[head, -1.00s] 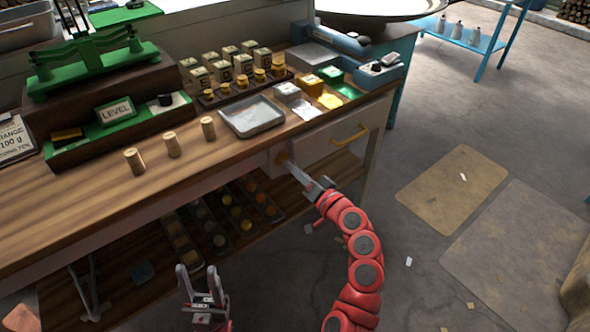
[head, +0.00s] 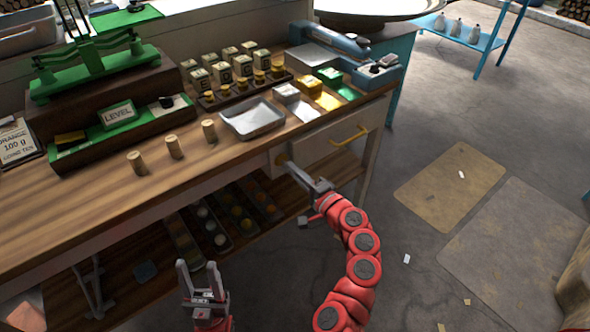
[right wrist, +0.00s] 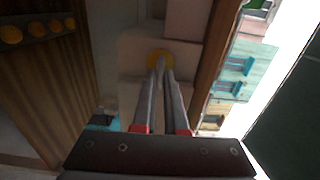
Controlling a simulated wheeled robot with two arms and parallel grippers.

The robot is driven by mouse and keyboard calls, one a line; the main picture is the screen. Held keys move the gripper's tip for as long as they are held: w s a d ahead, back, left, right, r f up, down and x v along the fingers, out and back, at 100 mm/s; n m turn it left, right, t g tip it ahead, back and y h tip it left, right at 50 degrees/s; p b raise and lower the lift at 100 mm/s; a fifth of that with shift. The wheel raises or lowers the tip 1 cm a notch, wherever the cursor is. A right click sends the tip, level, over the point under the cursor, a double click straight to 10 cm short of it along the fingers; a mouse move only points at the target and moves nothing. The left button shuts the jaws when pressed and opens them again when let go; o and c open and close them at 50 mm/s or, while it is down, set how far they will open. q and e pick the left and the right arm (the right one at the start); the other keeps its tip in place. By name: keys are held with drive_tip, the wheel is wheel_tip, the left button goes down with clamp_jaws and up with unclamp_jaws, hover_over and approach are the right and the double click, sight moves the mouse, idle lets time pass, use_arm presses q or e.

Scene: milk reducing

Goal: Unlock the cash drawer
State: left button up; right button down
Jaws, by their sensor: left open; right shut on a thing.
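A round brass piece (head: 281,159) sits on the pale panel left of the drawer. My right gripper (head: 286,165) reaches it from the front, its fingers closed there. In the right wrist view, the fingertips (right wrist: 161,64) meet at the brass piece (right wrist: 160,56). A key's shape cannot be made out; the fingers hide what they hold. My left gripper (head: 199,279) is open and empty, low in front of the counter.
A metal tray (head: 252,119), wooden cylinders (head: 174,147) and a green balance scale (head: 90,62) stand on the counter. A lower shelf (head: 140,262) with coin trays lies beneath.

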idle(0.3)
drive_tip(key=c, duration=1)
unclamp_jaws()
drive_tip(key=shift+o, duration=0.2)
drive_tip(key=shift+d, duration=0.1)
drive_tip(key=b+v, duration=0.1)
drive_tip(key=v, duration=1.6)
drive_tip(key=shift+s+b, duration=0.2)
drive_tip(key=shift+b, duration=0.2)
